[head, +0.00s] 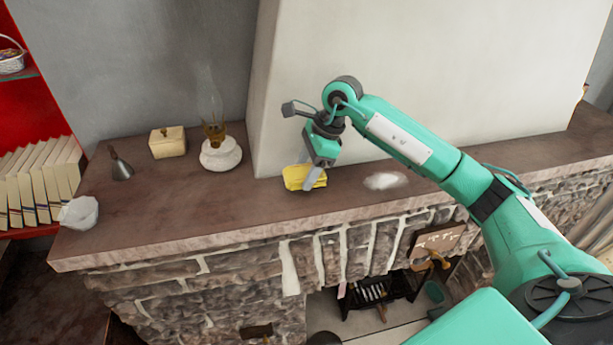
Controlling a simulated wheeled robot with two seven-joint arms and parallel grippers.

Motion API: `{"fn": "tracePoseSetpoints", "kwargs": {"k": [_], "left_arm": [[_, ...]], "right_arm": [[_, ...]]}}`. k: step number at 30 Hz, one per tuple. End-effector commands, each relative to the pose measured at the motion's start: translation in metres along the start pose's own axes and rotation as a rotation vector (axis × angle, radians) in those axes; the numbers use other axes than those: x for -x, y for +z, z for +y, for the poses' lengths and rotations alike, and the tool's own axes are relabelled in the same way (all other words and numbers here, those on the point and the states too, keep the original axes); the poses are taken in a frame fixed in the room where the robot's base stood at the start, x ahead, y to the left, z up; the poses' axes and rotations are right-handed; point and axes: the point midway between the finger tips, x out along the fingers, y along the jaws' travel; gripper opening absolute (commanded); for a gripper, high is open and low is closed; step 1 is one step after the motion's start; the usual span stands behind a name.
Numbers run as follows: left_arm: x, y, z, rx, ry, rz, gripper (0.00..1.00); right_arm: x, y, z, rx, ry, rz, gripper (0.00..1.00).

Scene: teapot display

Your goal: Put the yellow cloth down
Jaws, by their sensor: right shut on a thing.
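The yellow cloth (296,179) is a small folded bundle at the middle of the brown mantel shelf (230,213). My right gripper (312,180) is above and against it, with its fingers pointing down and shut on it. The cloth is at the height of the shelf top; I cannot tell whether it rests on the shelf or hangs just above it. The fingertips are partly hidden by the cloth. My left gripper is not in view.
A white patch (385,181) lies on the shelf right of the cloth. The shelf between lamp and cloth is clear.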

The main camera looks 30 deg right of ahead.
Motion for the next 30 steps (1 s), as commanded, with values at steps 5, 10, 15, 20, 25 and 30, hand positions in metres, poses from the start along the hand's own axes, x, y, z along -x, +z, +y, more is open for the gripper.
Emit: {"fn": "tracePoseSetpoints", "kwargs": {"k": [5, 10, 15, 20, 25, 30], "left_arm": [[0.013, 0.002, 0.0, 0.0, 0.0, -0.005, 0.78], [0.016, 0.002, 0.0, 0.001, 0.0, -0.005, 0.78], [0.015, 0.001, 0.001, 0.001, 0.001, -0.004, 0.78], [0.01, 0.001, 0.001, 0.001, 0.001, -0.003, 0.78], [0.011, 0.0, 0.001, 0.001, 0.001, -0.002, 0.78], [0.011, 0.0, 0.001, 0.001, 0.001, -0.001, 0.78]], "right_arm": [[-0.018, -0.007, 0.001, -0.003, 0.005, 0.001, 0.34], [-0.032, -0.013, 0.001, 0.0, 0.002, 0.001, 0.34], [-0.032, -0.013, 0.0, 0.001, 0.001, 0.001, 0.34], [-0.036, -0.015, 0.0, 0.001, 0.0, 0.001, 0.34], [-0.035, -0.015, 0.001, 0.0, 0.001, 0.001, 0.77], [-0.035, -0.015, 0.001, 0.0, 0.001, 0.001, 0.77]]}}
